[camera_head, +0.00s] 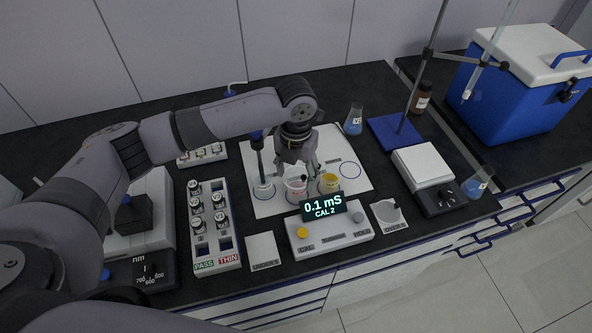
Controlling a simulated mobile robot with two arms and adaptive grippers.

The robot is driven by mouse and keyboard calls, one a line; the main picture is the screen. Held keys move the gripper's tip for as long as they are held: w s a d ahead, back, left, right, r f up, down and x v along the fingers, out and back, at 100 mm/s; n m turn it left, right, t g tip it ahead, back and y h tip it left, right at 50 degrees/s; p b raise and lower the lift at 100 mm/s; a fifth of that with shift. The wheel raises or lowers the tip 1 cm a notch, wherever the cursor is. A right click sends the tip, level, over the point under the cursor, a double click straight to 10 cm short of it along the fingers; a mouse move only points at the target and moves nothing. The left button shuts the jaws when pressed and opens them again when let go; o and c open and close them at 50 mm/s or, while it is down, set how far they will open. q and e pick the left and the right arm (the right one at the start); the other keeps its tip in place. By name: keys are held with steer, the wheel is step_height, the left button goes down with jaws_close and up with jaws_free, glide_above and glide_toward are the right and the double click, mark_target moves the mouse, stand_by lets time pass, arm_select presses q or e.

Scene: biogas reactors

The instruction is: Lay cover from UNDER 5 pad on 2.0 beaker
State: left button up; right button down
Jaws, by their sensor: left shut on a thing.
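My left gripper (296,170) points down over a small beaker with pinkish contents (295,190) on the white mat. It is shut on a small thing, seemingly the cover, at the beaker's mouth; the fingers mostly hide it. I cannot tell whether the cover touches the rim, and I cannot read the 2.0 mark on this beaker. A second beaker with yellow contents (329,184) stands just to the right. The UNDER 5 pad (264,251) at the front is bare. My right gripper is not in view.
The meter (330,236) with its "0.1 mS CAL 2" display stands in front of the beakers. The OVER 5 pad (390,214) holds a grey cover. A vial rack (214,225) stands left, a stand with a blue base (394,133) back right.

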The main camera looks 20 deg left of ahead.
arm_select(q)
steer(key=shift+f, duration=0.4)
stand_by(0.4)
steer(key=shift+f+p, duration=0.1)
steer(key=shift+p, duration=0.4)
stand_by(0.4)
steer(key=o, duration=1.2)
steer(key=o, duration=0.4)
